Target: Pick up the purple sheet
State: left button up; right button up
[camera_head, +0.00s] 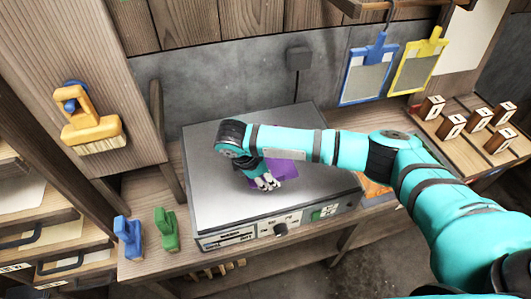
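The purple sheet (286,169) lies on or just above the silver top of a box-shaped device, partly hidden behind my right arm and gripper. My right gripper (266,184) points down at the sheet's left and near side, with its pale fingertips over or against it. The fingers are small and bunched, so I cannot tell whether they are open or shut on the sheet. My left gripper is not in view.
The device (215,197) has a knob and a green display in front. Blue (128,236) and green (166,229) brush-like tools stand left of it.

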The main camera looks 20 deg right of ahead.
jog(key=shift+c, duration=0.4)
grip_shut()
jog(key=shift+r, duration=0.1)
jog(key=shift+r+b, duration=0.5)
jog(key=shift+r, duration=0.15)
jog(key=shift+s+a+r+b, duration=0.15)
jog(key=shift+r+b, duration=0.1)
jog(key=shift+r, duration=0.2)
jog(key=shift+s+a+r+b, duration=0.1)
jog(key=shift+s+r+b, duration=0.1)
jog(key=shift+r, duration=0.25)
jog(key=s+a, duration=0.3)
jog(key=s, duration=0.4)
jog(key=s+a+r, duration=0.1)
jog(key=s+a, duration=0.2)
jog(key=s, duration=0.3)
jog(key=shift+s+a+r, duration=0.15)
jog(key=shift+s+r, duration=0.15)
jog(key=shift+s, duration=0.1)
